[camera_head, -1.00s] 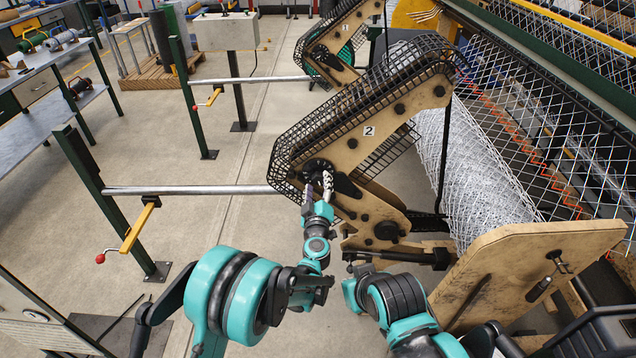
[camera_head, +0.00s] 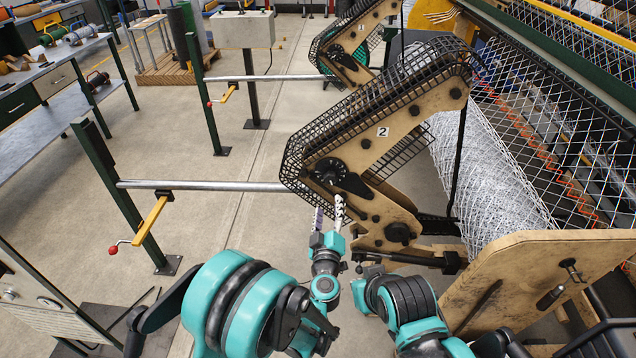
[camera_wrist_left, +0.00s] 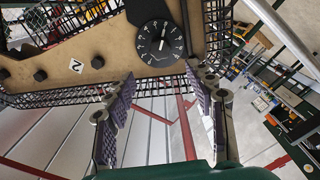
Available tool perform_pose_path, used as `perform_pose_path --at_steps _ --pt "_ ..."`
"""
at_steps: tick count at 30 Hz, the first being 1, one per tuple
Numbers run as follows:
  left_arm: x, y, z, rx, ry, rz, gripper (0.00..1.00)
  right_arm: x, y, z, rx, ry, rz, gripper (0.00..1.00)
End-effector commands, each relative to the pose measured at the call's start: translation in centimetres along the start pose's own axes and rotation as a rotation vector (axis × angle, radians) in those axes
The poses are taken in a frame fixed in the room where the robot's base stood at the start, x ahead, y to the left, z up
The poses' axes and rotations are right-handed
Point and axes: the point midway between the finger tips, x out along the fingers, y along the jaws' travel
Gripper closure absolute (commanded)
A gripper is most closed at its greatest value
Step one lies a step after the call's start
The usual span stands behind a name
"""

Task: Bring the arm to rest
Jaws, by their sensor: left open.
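My left gripper (camera_head: 329,206) is open and empty, its two pale fingers pointing up toward the wooden guard arm marked 2 (camera_head: 405,120). A black dial (camera_head: 330,171) on that guard arm lies just beyond the fingertips in the head view. In the left wrist view the open gripper (camera_wrist_left: 160,92) shows its purple ridged pads well apart. The dial (camera_wrist_left: 160,43), with white marks, sits above the gap between them, apart from the fingers.
A horizontal metal bar (camera_head: 220,186) on a green post runs left of the gripper, with a red-knobbed yellow lever (camera_head: 150,220). A wire mesh roll (camera_head: 485,185) and a wooden end plate (camera_head: 535,280) stand to the right. Open floor (camera_head: 230,225) lies left.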

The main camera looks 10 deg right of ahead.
Motion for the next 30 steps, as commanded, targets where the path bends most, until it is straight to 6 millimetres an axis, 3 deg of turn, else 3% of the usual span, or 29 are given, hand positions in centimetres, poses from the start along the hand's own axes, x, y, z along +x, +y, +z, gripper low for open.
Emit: perform_pose_path --at_steps 4,7,13,18,23,26,30 --pt "0.0 0.1 -0.2 0.002 0.0 0.002 0.45 0.0 0.0 0.0 0.0 0.0 0.0 1.0" --pt "0.1 0.8 -1.7 0.019 0.001 0.022 0.45 0.0 0.0 0.0 0.0 0.0 0.0 1.0" --pt "-0.6 3.9 -8.5 0.133 -0.04 0.12 0.45 0.0 0.0 0.0 0.0 0.0 0.0 1.0" --pt "-3.4 4.6 -13.3 0.268 -0.148 0.156 0.45 0.0 0.0 0.0 0.0 0.0 0.0 1.0" --pt "-7.6 2.4 -16.0 0.39 -0.288 0.108 0.45 0.0 0.0 0.0 0.0 0.0 0.0 1.0" --pt "-11.0 -0.2 -17.1 0.454 -0.387 0.036 0.45 0.0 0.0 0.0 0.0 0.0 0.0 1.0" --pt "-17.0 -5.2 -18.3 0.528 -0.528 -0.118 0.45 0.0 0.0 0.0 0.0 0.0 0.0 1.0"
